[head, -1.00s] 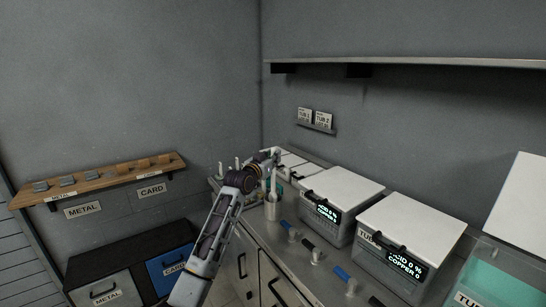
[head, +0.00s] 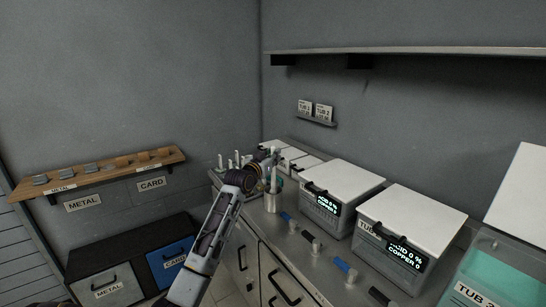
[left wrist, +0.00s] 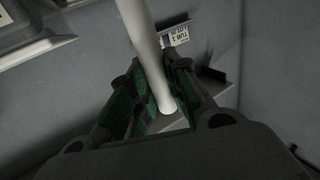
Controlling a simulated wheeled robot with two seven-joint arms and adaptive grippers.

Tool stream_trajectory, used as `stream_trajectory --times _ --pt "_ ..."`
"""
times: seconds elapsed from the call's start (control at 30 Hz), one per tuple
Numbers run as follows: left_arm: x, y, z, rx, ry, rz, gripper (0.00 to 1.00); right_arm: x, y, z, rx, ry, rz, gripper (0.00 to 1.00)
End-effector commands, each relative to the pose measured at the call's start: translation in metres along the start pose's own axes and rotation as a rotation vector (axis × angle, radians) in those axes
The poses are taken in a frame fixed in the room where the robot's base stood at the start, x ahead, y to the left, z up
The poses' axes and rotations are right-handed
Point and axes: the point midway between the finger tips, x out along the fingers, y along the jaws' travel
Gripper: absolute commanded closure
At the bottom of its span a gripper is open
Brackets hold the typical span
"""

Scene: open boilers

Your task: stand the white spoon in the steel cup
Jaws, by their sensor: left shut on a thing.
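My left gripper (head: 274,157) is above the bench, over the steel cup (head: 273,204). It is shut on the white spoon (head: 273,180), which hangs roughly upright below the fingers. The spoon's lower end is at or inside the cup's mouth; I cannot tell how deep. The cup stands upright near the bench's front edge. In the left wrist view the spoon's pale handle (left wrist: 146,50) passes between the green finger pads. My right gripper is not in view.
White-lidded tubs (head: 343,182) with displays stand right of the cup along the bench. Blue and black-handled taps (head: 316,245) line the front edge. Several white upright pieces (head: 236,158) stand behind left. A wooden shelf (head: 110,173) and metal and card bins are at left.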

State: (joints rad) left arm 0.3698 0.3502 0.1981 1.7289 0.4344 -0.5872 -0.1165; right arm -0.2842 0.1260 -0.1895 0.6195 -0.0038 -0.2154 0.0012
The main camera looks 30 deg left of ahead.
Motion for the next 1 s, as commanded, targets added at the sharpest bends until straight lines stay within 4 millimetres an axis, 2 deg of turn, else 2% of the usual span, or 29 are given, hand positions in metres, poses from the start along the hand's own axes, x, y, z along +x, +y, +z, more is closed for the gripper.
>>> stream_trajectory --times 0.03,0.07,0.23,0.47,0.57,0.67,1.0 --pt "0.000 0.000 0.000 0.000 0.000 0.000 1.00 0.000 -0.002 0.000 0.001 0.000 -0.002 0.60" --pt "0.000 0.000 0.000 0.000 0.000 0.000 0.80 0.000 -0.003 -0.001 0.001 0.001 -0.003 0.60" --pt "0.000 0.000 0.000 0.000 0.000 0.000 0.58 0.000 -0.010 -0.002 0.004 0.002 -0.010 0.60" --pt "0.000 0.000 0.000 0.000 0.000 0.000 0.57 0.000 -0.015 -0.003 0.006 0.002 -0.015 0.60" --pt "0.000 0.000 0.000 0.000 0.000 0.000 0.57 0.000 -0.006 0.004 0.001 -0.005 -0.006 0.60" --pt "-0.002 0.000 0.000 0.000 -0.001 0.000 0.57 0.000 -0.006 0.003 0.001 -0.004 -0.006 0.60" --pt "-0.020 -0.001 0.000 0.001 0.000 -0.001 0.57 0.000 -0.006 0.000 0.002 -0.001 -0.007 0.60"
